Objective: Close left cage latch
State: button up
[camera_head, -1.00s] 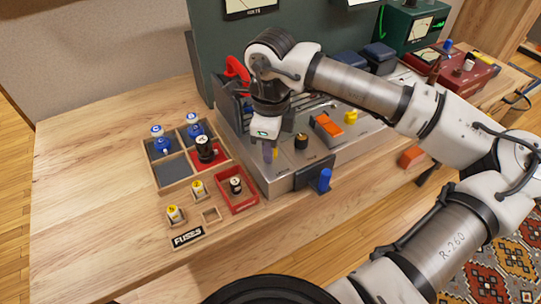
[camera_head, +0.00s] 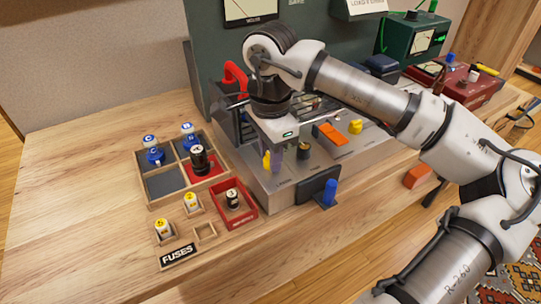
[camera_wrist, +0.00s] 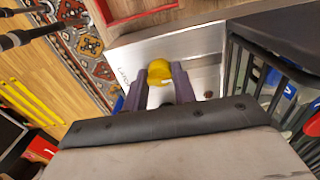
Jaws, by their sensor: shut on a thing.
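The left cage latch has a yellow knob (camera_head: 266,161), low at the left end of the grey metal panel. It also shows in the wrist view (camera_wrist: 160,72), beside partly readable lettering on the metal. My gripper (camera_head: 269,157) reaches down over it from above. In the wrist view its two purple fingers (camera_wrist: 160,82) stand on either side of the yellow knob and are shut on it. The knob's lower part and base are hidden by the fingers. A second yellow knob (camera_head: 355,127) stands further right on the panel.
Beside the latch are a black knob (camera_head: 304,151), an orange rocker (camera_head: 333,134) and a blue-handled lever (camera_head: 328,190) at the front edge. The dark cage (camera_head: 240,122) with a red handle (camera_head: 236,72) stands behind. A fuse tray (camera_head: 163,202) lies left; bare tabletop is further left.

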dwell(0.4)
jog(key=o, duration=1)
jog(key=shift+r, duration=0.1)
notch_tip(320, 180, up, 14)
jog(key=shift+p, duration=0.4)
jog(key=shift+f, duration=0.2)
